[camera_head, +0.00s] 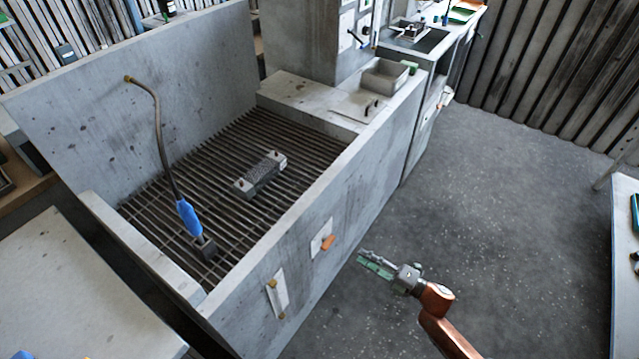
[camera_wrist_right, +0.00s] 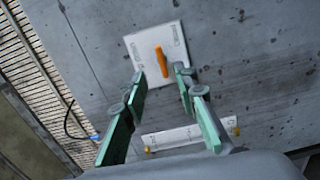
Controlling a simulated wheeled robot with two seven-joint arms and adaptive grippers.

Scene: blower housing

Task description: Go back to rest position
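My right gripper (camera_head: 376,264) is in the lower middle of the head view, with its orange-brown arm coming in from the bottom edge. It hangs over the grey floor, in front of the concrete basin's front wall (camera_head: 345,205). In the right wrist view its green fingers (camera_wrist_right: 160,85) are apart with nothing between them. Beyond them, a white plate with an orange handle (camera_wrist_right: 161,61) shows on the wall, apart from the fingers. The same orange handle shows in the head view (camera_head: 328,243). My left gripper is not in view.
A grey metal block (camera_head: 260,175) lies on the basin's grate (camera_head: 215,155). A blue-handled tool (camera_head: 188,218) on a hose stands at the grate's left. A second wall plate (camera_head: 278,294) is near my right gripper. The floor (camera_head: 500,210) to the right is clear.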

